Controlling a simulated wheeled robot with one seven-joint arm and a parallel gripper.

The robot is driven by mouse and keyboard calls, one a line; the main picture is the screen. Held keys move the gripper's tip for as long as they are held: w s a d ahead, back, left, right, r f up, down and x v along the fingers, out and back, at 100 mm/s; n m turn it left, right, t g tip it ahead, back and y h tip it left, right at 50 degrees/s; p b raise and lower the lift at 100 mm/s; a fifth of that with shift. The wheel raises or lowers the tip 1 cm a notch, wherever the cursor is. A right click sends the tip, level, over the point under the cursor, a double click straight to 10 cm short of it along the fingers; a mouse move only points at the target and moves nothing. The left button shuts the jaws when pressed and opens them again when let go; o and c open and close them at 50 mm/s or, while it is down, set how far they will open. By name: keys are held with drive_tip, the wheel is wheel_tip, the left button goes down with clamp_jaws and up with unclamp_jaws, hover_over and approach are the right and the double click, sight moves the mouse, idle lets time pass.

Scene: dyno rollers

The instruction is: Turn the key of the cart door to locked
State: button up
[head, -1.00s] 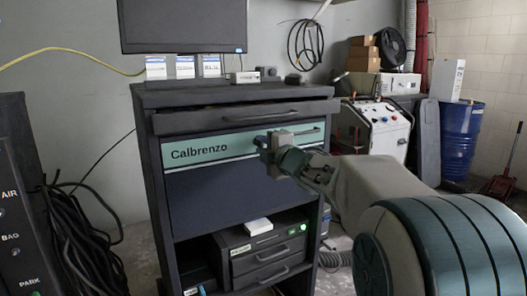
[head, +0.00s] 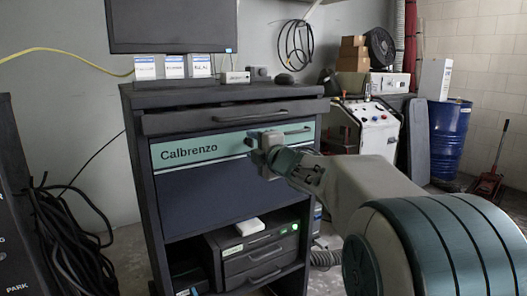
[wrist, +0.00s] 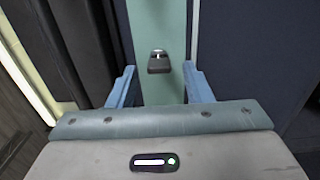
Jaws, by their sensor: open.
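The cart door is the dark blue front panel (head: 205,195) with a teal "Calbrenzo" band along its top in the head view; it looks shut. The key (wrist: 158,66) is a small dark piece at a bright lock on the teal band in the wrist view. In that view my gripper (wrist: 159,76) is open, one blue finger on each side of the key, with gaps on both sides. Contact is not visible. In the head view my gripper (head: 262,143) is at the right part of the band and hides the key. The key's exact angle is unclear.
A drawer (head: 235,118) with a protruding handle sits just above the band. An open shelf below holds a dark drawer unit (head: 262,256). A white wheeled machine (head: 378,125) and a blue drum (head: 449,140) stand to the right. Cables (head: 70,240) hang at the left.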

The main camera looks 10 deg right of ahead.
drive_tip(key=p+v, duration=0.2)
drive_tip(key=v, duration=1.1)
drive_tip(key=shift+s, duration=0.25)
drive_tip(key=shift+d+r, duration=0.1)
drive_tip(key=s+d+r+m+g+h+p, duration=0.45)
drive_tip(key=m+h+p, duration=0.35)
drive_tip(key=m+p, duration=0.65)
drive_tip(key=s+a+f+m+g+y+p, duration=0.1)
drive_tip(key=s+a+m+g+p, duration=0.2)
drive_tip(key=s, duration=0.6)
drive_tip(key=s+a+f+m+g+y+p, duration=0.1)
drive_tip(key=s+a+m+g+p, duration=0.3)
drive_tip(key=s+g+p, duration=0.3)
drive_tip(key=shift+s+a+f+p, duration=0.2)
drive_tip(key=shift+s+a+p, duration=0.7)
drive_tip(key=shift+s, duration=0.15)
drive_tip(key=shift+m, duration=0.25)
